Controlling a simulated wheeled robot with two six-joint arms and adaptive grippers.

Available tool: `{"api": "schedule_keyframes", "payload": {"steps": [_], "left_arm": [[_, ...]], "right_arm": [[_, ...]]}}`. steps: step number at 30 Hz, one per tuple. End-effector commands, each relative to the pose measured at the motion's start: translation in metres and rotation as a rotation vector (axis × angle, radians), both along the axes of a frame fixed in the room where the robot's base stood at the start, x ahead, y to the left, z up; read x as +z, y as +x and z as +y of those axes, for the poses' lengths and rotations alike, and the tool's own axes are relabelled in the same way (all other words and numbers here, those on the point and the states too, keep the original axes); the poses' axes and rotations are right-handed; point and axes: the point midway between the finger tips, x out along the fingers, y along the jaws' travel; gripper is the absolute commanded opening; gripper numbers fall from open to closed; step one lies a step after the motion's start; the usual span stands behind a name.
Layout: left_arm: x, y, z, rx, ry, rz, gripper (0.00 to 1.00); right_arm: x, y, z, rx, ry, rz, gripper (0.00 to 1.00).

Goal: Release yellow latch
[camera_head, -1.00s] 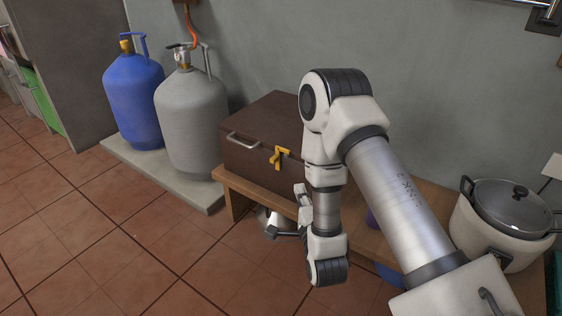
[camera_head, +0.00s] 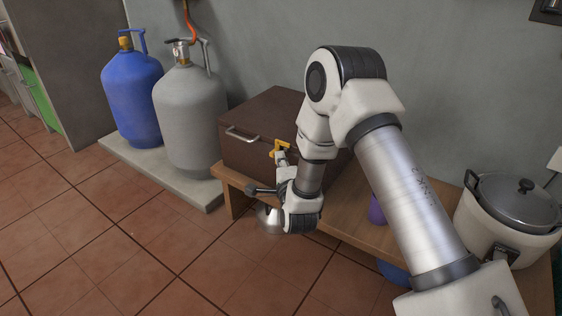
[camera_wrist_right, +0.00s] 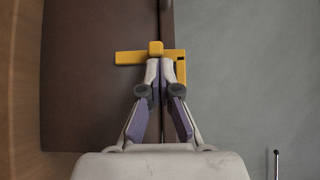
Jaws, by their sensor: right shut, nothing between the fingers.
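A dark brown box (camera_head: 250,153) with a metal handle on its front stands on the wooden bench. The yellow latch (camera_head: 277,149) is on the box's front near the lid seam. In the right wrist view the yellow latch (camera_wrist_right: 132,57) lies across the seam, just beyond my fingertips. My right gripper (camera_head: 281,160) is at the latch, shut with nothing between its fingers. In the right wrist view the fingertips of my right gripper (camera_wrist_right: 159,68) meet the latch's near edge or are very close to it; I cannot tell if they touch. My left gripper is not in view.
A wooden bench (camera_head: 342,217) carries the box, a purple cup (camera_head: 377,209) and a rice cooker (camera_head: 506,226). A grey gas cylinder (camera_head: 190,122) and a blue one (camera_head: 133,98) stand left of the box.

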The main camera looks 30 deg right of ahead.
Motion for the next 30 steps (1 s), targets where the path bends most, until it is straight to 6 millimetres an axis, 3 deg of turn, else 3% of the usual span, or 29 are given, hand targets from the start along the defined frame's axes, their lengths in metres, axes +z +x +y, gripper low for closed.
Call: {"api": "schedule_keyframes", "payload": {"steps": [17, 30], "left_arm": [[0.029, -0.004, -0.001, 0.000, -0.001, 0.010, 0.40], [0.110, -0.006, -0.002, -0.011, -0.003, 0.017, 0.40]], "right_arm": [[0.009, 0.004, 0.002, 0.000, -0.040, 0.095, 0.00], [0.023, 0.022, 0.010, 0.001, -0.169, 0.405, 0.00]]}}
